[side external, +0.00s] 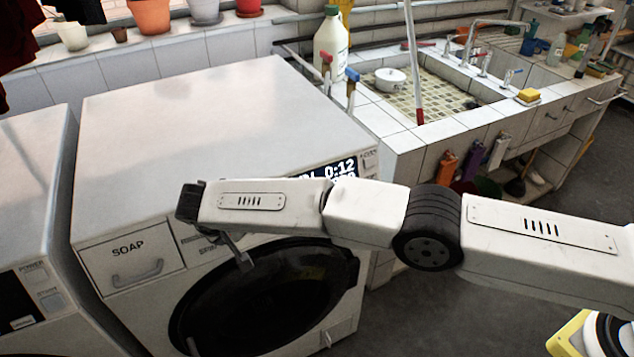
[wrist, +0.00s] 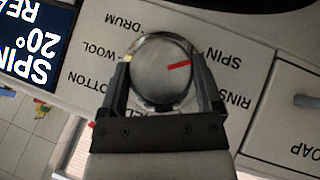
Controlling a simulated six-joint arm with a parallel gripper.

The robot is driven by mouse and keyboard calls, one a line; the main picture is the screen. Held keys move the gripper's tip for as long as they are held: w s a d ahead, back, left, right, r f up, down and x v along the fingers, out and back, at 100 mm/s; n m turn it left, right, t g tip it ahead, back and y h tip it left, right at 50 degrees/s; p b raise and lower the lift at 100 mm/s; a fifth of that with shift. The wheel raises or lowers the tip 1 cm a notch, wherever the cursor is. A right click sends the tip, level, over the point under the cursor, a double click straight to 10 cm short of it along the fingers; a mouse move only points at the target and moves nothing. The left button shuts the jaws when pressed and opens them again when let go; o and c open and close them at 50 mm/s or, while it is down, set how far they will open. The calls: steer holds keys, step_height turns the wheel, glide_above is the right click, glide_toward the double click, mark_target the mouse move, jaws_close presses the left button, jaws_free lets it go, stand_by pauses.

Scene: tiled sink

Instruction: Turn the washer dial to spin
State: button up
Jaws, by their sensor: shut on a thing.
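The washer dial (wrist: 158,76) is a round grey metal knob with a red mark, seen from above in the wrist view. My gripper (wrist: 161,62) is shut on the dial, with one finger on each side of it. The red mark points right and slightly up in that view, toward the printed word SPIN (wrist: 222,57). The words DRUM, WOOL, a partly covered COTTON and RINSE also ring the dial. The display (wrist: 28,45) shows SPIN and 20°. In the side external view the white washer (side external: 215,120) stands under my arm, which hides the dial.
The soap drawer (side external: 132,256) is left of my gripper, and the round dark door (side external: 275,300) is below it. A second machine (side external: 30,200) stands close on the left. A tiled sink (side external: 455,85) with a white bottle (side external: 331,45) is behind on the right.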

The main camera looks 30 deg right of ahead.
stand_by(0.6)
steer(key=o, duration=1)
steer(key=shift+o, duration=0.2)
steer(key=shift+a+r, duration=0.1)
steer(key=shift+r, duration=0.1)
steer(key=v, duration=0.7)
steer(key=shift+s+a, duration=0.2)
steer(key=shift+r, duration=0.1)
